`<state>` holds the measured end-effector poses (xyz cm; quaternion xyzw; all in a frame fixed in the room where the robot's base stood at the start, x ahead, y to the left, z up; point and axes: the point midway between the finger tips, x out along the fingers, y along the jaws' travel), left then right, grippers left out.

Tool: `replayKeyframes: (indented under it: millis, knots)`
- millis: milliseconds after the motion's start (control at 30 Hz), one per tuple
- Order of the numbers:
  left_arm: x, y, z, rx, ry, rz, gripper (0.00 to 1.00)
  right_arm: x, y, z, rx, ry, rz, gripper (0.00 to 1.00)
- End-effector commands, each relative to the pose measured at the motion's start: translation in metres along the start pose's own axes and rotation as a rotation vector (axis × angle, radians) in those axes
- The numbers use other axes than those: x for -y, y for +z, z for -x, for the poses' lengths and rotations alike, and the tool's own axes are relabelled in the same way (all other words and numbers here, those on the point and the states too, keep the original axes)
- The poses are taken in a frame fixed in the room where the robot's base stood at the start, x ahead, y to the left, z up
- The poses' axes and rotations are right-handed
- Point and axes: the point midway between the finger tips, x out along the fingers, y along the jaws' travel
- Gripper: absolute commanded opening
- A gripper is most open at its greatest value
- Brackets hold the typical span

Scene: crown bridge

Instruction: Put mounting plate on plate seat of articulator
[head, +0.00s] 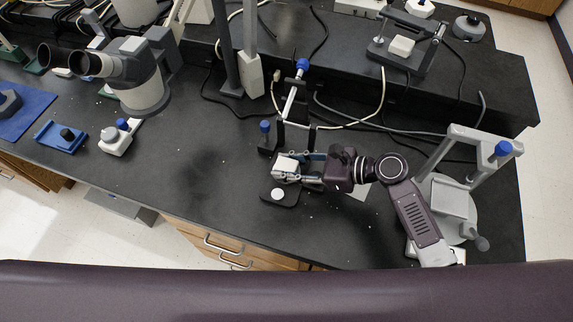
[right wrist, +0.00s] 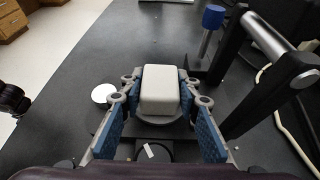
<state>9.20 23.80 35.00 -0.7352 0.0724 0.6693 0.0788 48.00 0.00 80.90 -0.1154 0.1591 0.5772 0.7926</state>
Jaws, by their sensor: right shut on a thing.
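My right gripper (head: 297,172) reaches in from the right in the head view. It is shut on a white block-shaped piece (head: 286,164), which looks like the mounting plate. In the right wrist view the blue-padded fingers (right wrist: 161,100) flank this white block (right wrist: 161,90), with a grey round part below it. A black articulator (head: 282,200) stands under and behind the gripper, with blue knobs and a raised silver bar (right wrist: 270,47). The plate is over its base; I cannot tell whether it touches the seat. My left gripper is not in view.
A white disc (head: 278,194) lies at the near end of the articulator. A grey articulator-like stand (head: 445,205) is at the right, a microscope (head: 140,75) at the left. Cables (head: 350,125) run behind. The black bench (head: 180,190) left of the articulator is clear.

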Motion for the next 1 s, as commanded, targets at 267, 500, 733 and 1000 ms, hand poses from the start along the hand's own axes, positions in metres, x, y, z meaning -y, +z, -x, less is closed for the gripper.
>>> replayKeyframes:
  millis: [267, 500, 733, 1000]
  knots:
    - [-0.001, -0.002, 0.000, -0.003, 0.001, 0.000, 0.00, 0.000, 0.000, 0.000, 0.002, -0.001, 0.001, 0.00]
    - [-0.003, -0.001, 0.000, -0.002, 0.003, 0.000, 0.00, 0.000, -0.002, -0.001, 0.001, 0.000, 0.001, 0.47]
    - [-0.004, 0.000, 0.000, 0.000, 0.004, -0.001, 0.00, 0.000, -0.002, -0.001, 0.001, 0.000, 0.001, 0.47]
    - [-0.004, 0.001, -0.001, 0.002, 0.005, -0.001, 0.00, 0.001, -0.001, 0.027, -0.002, -0.003, 0.002, 0.47]
